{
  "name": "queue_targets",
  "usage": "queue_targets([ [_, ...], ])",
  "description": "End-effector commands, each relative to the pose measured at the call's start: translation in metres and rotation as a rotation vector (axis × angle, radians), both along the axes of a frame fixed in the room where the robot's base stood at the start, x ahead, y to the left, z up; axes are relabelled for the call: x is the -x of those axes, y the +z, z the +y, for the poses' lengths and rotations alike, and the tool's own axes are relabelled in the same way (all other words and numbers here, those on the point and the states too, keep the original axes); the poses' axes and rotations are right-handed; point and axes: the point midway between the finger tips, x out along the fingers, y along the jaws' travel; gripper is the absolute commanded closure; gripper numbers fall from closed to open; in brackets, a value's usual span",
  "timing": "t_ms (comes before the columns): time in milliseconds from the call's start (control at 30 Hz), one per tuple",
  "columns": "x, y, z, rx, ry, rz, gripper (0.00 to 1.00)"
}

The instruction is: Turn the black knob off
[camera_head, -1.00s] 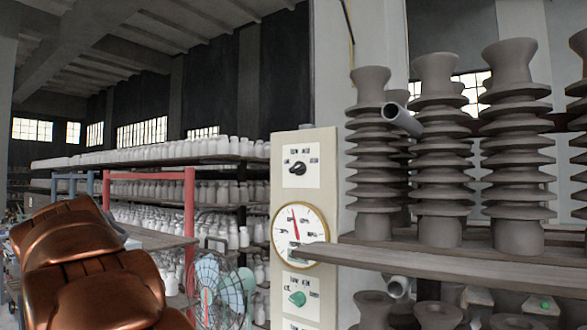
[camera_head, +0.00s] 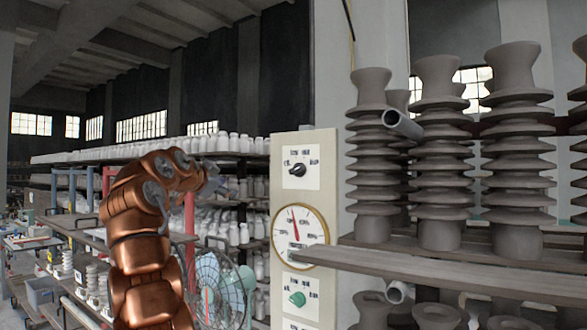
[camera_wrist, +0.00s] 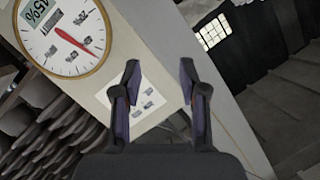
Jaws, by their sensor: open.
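The black knob (camera_head: 298,170) sits on a white label plate near the top of a pale upright panel (camera_head: 330,190) in the head view. Its pointer setting is too small to read. My gripper (camera_head: 212,168) is left of the panel at about the knob's height, apart from it in the picture. In the wrist view my gripper (camera_wrist: 160,78) is open and empty, with its two dark fingers spread. A white label plate (camera_wrist: 148,100) shows partly behind the left finger. The black knob is not clearly visible there.
A round dial (camera_head: 299,236) and a green knob (camera_head: 297,299) are lower on the panel. A plank shelf (camera_head: 440,275) with stacked grey insulators juts out at right. A fan (camera_head: 215,290) stands below left. White pots fill the racks behind.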

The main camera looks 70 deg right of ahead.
Motion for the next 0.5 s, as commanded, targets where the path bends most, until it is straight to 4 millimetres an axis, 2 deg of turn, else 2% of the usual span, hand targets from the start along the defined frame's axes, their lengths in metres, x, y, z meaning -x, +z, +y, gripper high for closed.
queue_targets([
  [200,0.051,0.03,-0.029,0.11,-0.139,-0.23,0.57],
  [333,0.087,0.04,-0.039,0.171,-0.212,-0.356,0.57],
  [500,0.118,0.044,-0.046,0.223,-0.274,-0.468,0.57],
])
